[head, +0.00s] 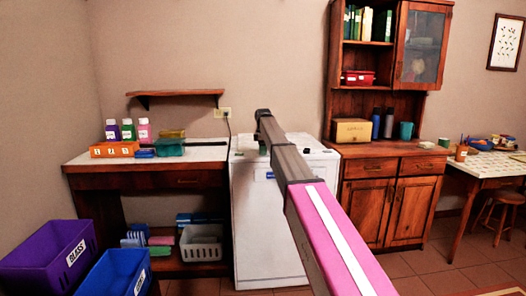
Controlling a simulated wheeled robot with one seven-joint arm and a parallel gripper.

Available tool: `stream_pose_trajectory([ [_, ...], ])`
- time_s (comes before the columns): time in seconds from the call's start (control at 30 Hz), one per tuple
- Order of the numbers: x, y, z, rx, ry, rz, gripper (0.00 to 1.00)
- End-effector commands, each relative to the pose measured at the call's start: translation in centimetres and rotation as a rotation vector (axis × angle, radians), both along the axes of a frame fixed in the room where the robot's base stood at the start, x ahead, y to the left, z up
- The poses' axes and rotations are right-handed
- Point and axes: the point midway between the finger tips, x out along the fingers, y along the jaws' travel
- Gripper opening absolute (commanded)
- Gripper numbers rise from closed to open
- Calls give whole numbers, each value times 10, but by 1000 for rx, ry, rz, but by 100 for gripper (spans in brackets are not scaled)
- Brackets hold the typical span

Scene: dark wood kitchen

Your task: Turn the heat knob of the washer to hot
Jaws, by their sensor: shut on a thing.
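The washer (255,220) is a white, box-shaped machine standing between the wooden counter and the cupboard. My arm reaches from the lower right up over its top. My gripper (263,148) is at the far end of the arm, small and dark, at the back part of the washer's top. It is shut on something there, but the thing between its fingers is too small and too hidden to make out. The heat knob and its markings cannot be told apart in this view, so I cannot see its setting.
A wooden counter (80,163) with small bottles (128,129) and bins is left of the washer. A cupboard (390,205) stands close on its right. Purple (45,262) and blue (110,275) bins sit on the floor at lower left. A wall outlet (222,113) is behind.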

Motion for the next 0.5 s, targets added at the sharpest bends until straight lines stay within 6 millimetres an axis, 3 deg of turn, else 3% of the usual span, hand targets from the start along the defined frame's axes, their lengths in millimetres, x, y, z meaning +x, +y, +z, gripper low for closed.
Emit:
stream_pose_trajectory([
  [0.5,0,0,0,0,0,-351,17],
])
